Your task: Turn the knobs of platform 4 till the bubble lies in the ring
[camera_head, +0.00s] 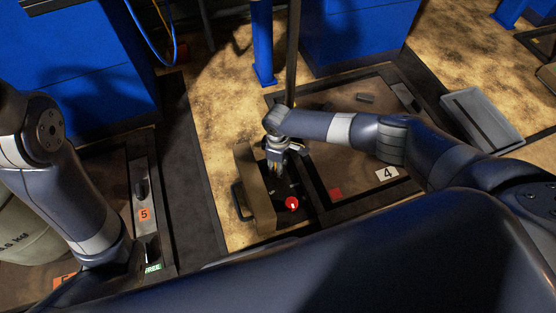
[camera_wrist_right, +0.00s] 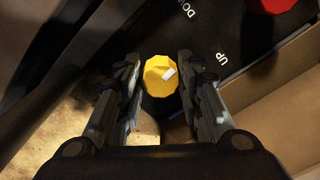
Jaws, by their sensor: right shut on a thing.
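Platform 4 (camera_head: 345,150) is a brown plate in a dark frame, with a white "4" sign (camera_head: 387,174). My right gripper (camera_head: 276,163) points down at its left side, over a dark panel with a tan side wall. In the right wrist view my right gripper (camera_wrist_right: 157,85) is shut on a yellow knob (camera_wrist_right: 158,68) with a white mark. A red knob (camera_head: 292,204) is nearby, and it also shows at the top of the wrist view (camera_wrist_right: 277,4). I cannot make out a bubble or ring. My left arm is at the left; its gripper is out of view.
The panel (camera_wrist_right: 230,35) reads "UP" and "DOWN". A tan wall (camera_head: 255,188) stands close left of my right gripper. A dark post (camera_head: 293,55) rises behind. A grey tray (camera_head: 483,118) lies at the right. An orange "5" tag (camera_head: 144,215) marks the neighbouring platform.

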